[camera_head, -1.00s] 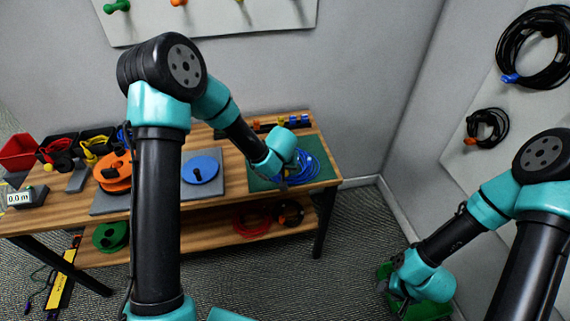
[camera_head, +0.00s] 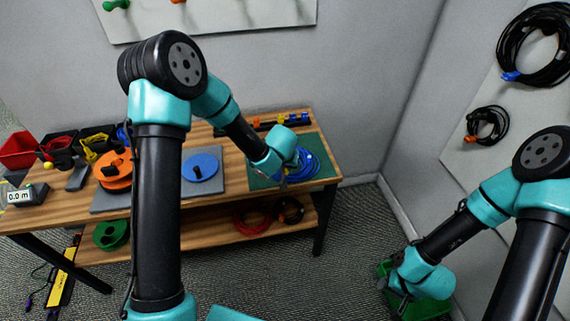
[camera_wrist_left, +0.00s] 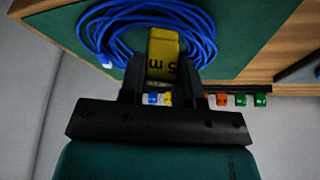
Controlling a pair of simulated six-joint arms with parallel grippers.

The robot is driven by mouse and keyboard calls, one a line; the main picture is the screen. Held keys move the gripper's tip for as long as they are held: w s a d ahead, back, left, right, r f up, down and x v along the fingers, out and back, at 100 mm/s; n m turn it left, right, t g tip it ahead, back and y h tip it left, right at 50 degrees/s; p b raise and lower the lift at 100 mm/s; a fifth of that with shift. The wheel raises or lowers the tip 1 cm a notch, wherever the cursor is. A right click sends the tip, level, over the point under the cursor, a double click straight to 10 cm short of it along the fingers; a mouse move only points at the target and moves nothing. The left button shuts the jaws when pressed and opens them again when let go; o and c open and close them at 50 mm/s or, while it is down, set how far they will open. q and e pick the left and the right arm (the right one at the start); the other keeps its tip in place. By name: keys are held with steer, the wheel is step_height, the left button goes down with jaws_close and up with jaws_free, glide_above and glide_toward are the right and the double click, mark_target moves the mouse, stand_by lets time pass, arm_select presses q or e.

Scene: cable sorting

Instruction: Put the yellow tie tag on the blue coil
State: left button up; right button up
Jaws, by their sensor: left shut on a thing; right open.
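The blue coil (camera_head: 310,162) lies on the green mat (camera_head: 262,178) at the right end of the workbench. My left gripper (camera_head: 284,181) is low over its left side. In the left wrist view the blue coil (camera_wrist_left: 124,30) spreads behind and beside the fingers. There my left gripper (camera_wrist_left: 162,84) is shut on the yellow tie tag (camera_wrist_left: 163,48), marked "5 m". The tag overlaps the coil's strands in the picture; whether it touches them I cannot tell. My right gripper (camera_head: 400,292) is open and empty, low at the right, away from the bench.
A row of small coloured tags (camera_wrist_left: 222,100) lies beside the mat. A blue spool (camera_head: 201,166) and an orange spool (camera_head: 113,172) stand left. A length display (camera_head: 18,196) reads 0.0 m. A green bin (camera_head: 433,308) is under my right gripper.

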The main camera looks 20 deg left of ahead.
arm_select(q)
steer(key=shift+f, duration=0.45)
stand_by(1.1)
steer(key=o, duration=1)
steer(key=shift+c, duration=0.2)
steer(key=v, duration=1.7)
steer(key=shift+r, duration=0.15)
steer(key=shift+s, duration=0.1)
steer(key=s+a+f+g+h, duration=0.1)
steer(key=s+a+f+h, duration=0.1)
steer(key=s+f, duration=0.8)
steer(key=s+a+f+g+h, duration=0.2)
steer(key=s+f, duration=0.9)
steer(key=f, duration=0.9)
steer(key=shift+f+n+g, duration=0.3)
steer(key=shift+n, duration=0.1)
